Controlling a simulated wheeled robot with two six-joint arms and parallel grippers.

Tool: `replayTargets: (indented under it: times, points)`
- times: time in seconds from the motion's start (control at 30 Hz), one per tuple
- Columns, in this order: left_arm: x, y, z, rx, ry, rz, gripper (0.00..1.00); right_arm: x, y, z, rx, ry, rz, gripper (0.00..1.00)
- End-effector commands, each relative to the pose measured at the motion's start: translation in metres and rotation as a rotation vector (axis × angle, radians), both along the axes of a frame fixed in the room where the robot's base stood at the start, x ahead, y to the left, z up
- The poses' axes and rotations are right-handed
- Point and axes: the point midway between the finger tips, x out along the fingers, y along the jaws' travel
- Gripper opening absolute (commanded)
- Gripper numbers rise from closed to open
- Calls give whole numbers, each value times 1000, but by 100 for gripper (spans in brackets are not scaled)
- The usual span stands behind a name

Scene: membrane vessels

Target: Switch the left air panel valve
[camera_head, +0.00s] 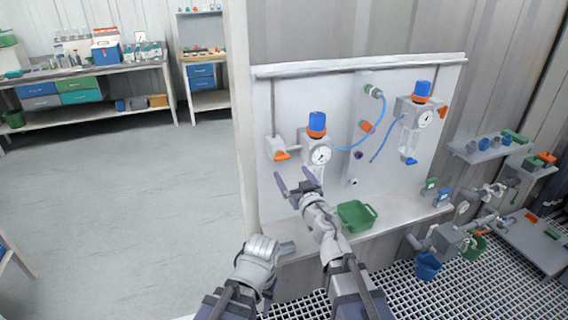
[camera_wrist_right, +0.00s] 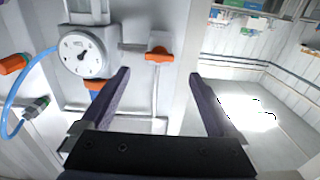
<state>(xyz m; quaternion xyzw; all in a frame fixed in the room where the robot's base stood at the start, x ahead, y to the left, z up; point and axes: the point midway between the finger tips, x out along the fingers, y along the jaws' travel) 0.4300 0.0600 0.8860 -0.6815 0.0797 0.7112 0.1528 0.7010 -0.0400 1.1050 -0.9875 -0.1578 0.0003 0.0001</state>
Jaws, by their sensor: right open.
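The left valve on the air panel has an orange handle (camera_head: 282,155) on a grey body, left of the left pressure gauge (camera_head: 320,155). My right gripper (camera_head: 294,178) is open and empty, just below and in front of this valve in the head view. In the right wrist view, which looks upside down, the orange handle (camera_wrist_right: 159,54) appears between the two dark fingertips (camera_wrist_right: 159,73) and beyond them. No contact shows. My left gripper (camera_head: 284,248) is low by the shelf's left front edge; its fingers are too unclear to tell.
A green bin (camera_head: 356,215) stands on the panel's shelf, right of my right wrist. A regulator with a blue knob (camera_head: 317,122) is close right of the valve. A blue hose (camera_head: 352,143) curves across the panel (camera_head: 342,88). The floor to the left is clear.

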Motion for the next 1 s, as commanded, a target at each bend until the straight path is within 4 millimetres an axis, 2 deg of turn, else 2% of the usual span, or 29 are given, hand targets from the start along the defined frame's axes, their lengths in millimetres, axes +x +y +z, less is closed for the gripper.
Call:
replayTargets:
  times: [0.27,0.63,0.77,1.0]
  points:
    - [0,0,0,0,0,0,46,17,5,0,0,0,-1,95]
    - [0,0,0,0,0,0,46,69,22,0,0,-1,-3,95]
    - [0,0,0,0,0,0,46,75,24,0,0,-1,-3,95]
    - [0,0,0,0,0,0,46,74,24,0,0,-1,-3,93]
